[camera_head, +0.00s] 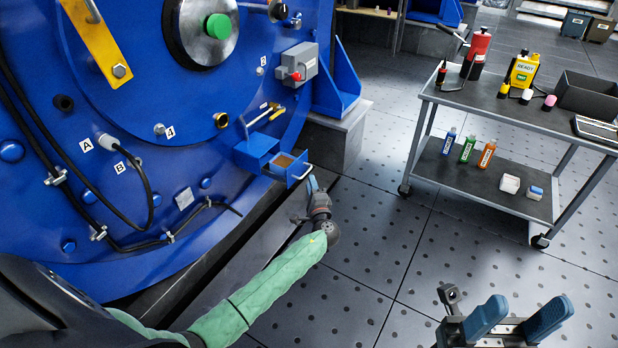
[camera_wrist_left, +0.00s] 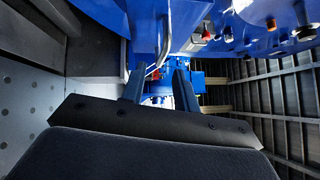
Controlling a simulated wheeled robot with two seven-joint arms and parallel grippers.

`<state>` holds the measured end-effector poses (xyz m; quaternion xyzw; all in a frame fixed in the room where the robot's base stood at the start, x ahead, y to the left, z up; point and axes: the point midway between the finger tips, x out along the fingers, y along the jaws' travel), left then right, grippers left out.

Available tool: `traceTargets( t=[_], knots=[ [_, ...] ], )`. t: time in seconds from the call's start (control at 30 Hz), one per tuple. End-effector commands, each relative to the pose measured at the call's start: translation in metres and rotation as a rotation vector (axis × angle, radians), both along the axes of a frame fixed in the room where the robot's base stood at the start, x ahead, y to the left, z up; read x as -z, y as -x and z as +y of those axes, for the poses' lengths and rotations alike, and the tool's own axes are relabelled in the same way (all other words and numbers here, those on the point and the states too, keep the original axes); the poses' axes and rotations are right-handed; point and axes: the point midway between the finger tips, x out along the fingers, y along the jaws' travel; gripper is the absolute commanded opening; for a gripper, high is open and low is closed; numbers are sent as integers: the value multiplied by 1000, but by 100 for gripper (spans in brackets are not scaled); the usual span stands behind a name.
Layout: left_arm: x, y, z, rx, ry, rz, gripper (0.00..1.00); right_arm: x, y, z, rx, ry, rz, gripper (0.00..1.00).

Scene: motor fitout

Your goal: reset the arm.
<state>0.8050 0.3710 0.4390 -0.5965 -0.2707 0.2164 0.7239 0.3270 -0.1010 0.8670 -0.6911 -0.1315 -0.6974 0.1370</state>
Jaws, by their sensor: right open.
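My left arm, in a green sleeve, reaches in from the left in the head view. Its gripper (camera_head: 313,188) is beside the metal handle (camera_head: 301,172) of a small open blue drawer (camera_head: 284,168) on the big blue motor housing (camera_head: 215,130). In the left wrist view my left gripper's two blue fingers (camera_wrist_left: 159,88) stand apart. The thin handle (camera_wrist_left: 161,52) shows beyond and between their tips, and no grip on it is visible. My right gripper (camera_head: 518,318) is at the bottom right of the head view, its two blue fingers wide apart and nothing between them.
A grey two-shelf cart (camera_head: 512,112) at the right carries a red bottle (camera_head: 478,52), a yellow container (camera_head: 522,70), a dark bin (camera_head: 588,95) and several small bottles below. Black cables (camera_head: 140,165) hang on the housing. The floor (camera_head: 400,240) between the housing and the cart is clear.

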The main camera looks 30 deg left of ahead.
Motion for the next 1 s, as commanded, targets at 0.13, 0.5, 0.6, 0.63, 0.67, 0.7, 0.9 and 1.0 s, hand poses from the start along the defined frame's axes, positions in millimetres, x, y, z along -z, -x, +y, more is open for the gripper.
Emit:
traceTargets(
  t=[0.13, 0.5, 0.6, 0.63, 0.67, 0.7, 0.9, 1.0],
  knots=[
    [1, 9, -7, -1, 0, -2, 30, 0, 0, 0, 3, 1, 3, 51],
    [1, 11, -9, -1, 0, -2, 30, 1, 0, -1, 5, 1, 4, 51],
    [1, 10, -9, -1, 0, -2, 30, 1, 0, -1, 5, 1, 4, 51],
    [1, 10, -9, -1, 0, -2, 30, 1, 0, -1, 5, 1, 4, 51],
    [1, 10, -9, -1, 0, -2, 30, 0, -1, -1, 6, 0, 3, 51],
    [1, 10, -9, 2, 3, -4, 30, 0, -1, -1, 7, -1, 1, 51],
    [5, -5, -30, 139, 18, 8, 30, 0, -1, -1, 6, 0, 2, 51],
    [11, -19, -54, 288, 69, 27, 30, 0, -1, -1, 5, 1, 2, 51]
  ],
)
